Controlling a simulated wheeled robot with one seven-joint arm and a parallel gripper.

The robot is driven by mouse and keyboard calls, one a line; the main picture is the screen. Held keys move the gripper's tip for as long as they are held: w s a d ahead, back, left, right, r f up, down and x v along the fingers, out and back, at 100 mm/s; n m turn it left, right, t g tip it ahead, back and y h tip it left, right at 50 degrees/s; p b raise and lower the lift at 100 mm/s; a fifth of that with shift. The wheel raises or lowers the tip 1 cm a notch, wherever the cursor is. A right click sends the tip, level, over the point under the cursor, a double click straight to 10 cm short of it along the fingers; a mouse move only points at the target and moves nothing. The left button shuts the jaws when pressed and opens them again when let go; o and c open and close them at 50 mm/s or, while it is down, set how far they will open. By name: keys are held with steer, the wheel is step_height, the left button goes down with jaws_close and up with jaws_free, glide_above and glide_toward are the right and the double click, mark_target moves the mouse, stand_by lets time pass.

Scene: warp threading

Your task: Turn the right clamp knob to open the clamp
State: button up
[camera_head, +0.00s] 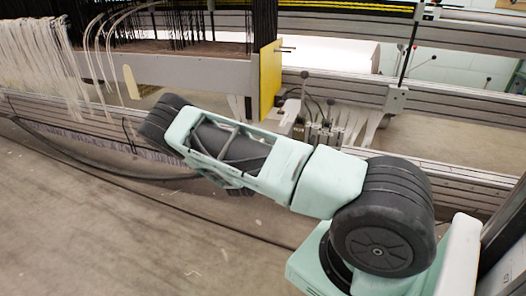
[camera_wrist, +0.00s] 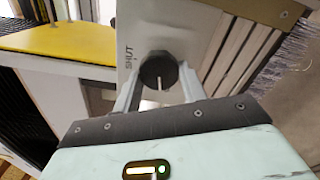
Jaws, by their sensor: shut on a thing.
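The right clamp knob (camera_wrist: 158,68) is dark and round, with a pale pointer line toward the bottom of the wrist view. It sits on a light grey clamp plate (camera_wrist: 180,28), with the word "SHUT" printed at its left. My gripper (camera_wrist: 158,80) is shut on the knob, one pale finger on each side of it. In the head view my own arm stretches across the middle, and the gripper and knob cannot be made out there.
A yellow end plate (camera_head: 270,78) stands close by and also shows at left in the wrist view (camera_wrist: 60,42). White threads (camera_head: 40,60) hang at the far left. Metal rails (camera_head: 450,97) run behind my arm.

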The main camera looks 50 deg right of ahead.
steer(key=shift+s+f, duration=0.1)
steer(key=o, duration=1)
steer(key=shift+c, duration=0.2)
steer(key=p+v, duration=0.3)
steer(key=v, duration=1.4)
steer(key=shift+a, duration=0.2)
steer(key=shift+s, duration=0.1)
